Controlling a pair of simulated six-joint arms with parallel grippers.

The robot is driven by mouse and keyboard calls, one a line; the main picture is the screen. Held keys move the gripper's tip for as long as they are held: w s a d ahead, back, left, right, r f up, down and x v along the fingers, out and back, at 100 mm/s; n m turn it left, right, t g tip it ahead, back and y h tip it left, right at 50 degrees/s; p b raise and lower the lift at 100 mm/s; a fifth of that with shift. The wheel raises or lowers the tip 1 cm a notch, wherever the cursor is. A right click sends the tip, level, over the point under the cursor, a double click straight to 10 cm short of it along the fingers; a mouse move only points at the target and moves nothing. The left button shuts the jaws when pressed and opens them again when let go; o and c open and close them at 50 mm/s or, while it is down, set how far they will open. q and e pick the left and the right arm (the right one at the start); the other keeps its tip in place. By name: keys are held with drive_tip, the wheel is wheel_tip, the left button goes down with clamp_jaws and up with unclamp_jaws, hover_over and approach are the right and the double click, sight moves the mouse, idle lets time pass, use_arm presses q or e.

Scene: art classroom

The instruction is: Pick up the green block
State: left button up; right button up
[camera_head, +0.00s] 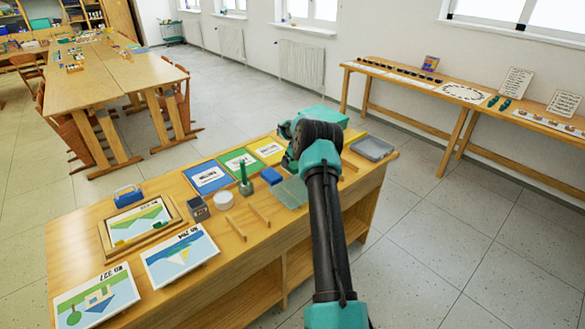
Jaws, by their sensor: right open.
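I cannot make out a clear green block. My arm covers part of the tabletop. My left gripper is out of view.
Blue, green and yellow cards (207,177) lie at the table's back. A grey tray (373,148) is at the right end. Picture cards (180,254) cover the left front.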

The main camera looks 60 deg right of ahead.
sight(293, 163)
drive_tip(key=shift+x, duration=1.8)
drive_tip(key=shift+s, duration=0.1)
drive_tip(key=shift+c, duration=0.3)
drive_tip(key=c, duration=1)
wheel_tip(293, 163, up, 10)
drive_tip(key=shift+f, duration=0.1)
